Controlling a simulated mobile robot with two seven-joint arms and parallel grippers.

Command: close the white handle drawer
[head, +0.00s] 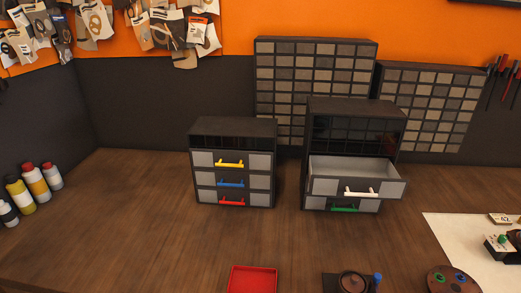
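The white handle drawer (386,186) is in the right dark cabinet (355,107) and is pulled out towards me. Its grey inside shows and looks empty. Neither of my grippers shows in the head view.
A second cabinet (232,127) to the left has shut drawers with yellow, blue and red handles. A red tray (253,280) lies at the front edge. Bottles (36,182) stand far left. A white sheet (455,245) with small parts lies right. The table before the cabinets is mostly clear.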

